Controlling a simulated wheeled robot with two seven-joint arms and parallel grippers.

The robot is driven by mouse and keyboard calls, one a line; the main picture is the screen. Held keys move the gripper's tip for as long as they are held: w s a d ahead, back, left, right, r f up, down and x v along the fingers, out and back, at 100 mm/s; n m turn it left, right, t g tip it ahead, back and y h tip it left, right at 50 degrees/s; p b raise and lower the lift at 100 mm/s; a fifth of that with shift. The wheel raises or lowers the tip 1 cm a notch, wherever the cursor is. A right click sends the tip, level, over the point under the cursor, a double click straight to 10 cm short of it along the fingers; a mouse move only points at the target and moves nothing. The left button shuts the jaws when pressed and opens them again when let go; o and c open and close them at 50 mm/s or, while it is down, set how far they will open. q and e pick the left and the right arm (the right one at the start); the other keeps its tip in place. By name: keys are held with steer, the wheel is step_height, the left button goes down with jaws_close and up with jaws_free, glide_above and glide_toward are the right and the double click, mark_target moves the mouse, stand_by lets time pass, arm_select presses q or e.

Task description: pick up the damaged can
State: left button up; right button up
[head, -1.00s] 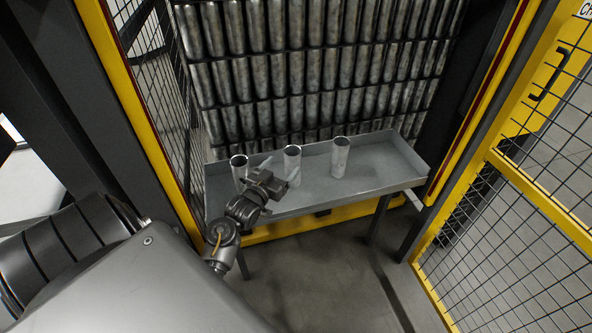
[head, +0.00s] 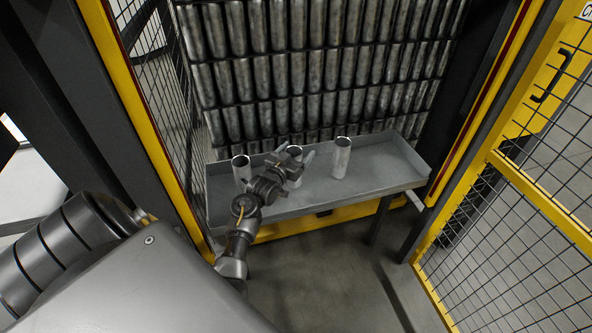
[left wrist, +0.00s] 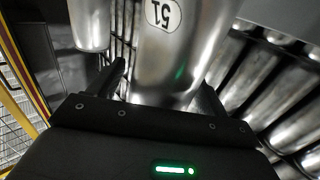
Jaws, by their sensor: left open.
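Three silver cans stand upright on the grey tray table (head: 225,207): a left can (head: 241,172), a middle can (head: 295,181) and a right can (head: 341,158). I cannot tell from the head view which is damaged. My left gripper (head: 297,155) is open at the middle can and partly covers it. In the left wrist view, that can (left wrist: 180,55) stands between the two open fingers of the left gripper (left wrist: 163,88). It bears a white oval mark with dark characters. Another can (left wrist: 90,22) is at upper left there. My right gripper is not in view.
A rack of stacked silver cans (head: 320,70) rises behind the tray. Yellow-framed mesh fencing (head: 530,205) stands at the right, and a yellow post (head: 130,95) stands at the left. The tray has low raised walls. Its right end is clear.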

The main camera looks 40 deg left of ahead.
arm_select(q)
steer(key=c, duration=1.3)
steer(key=shift+o, duration=0.2)
steer(key=shift+r, duration=0.1)
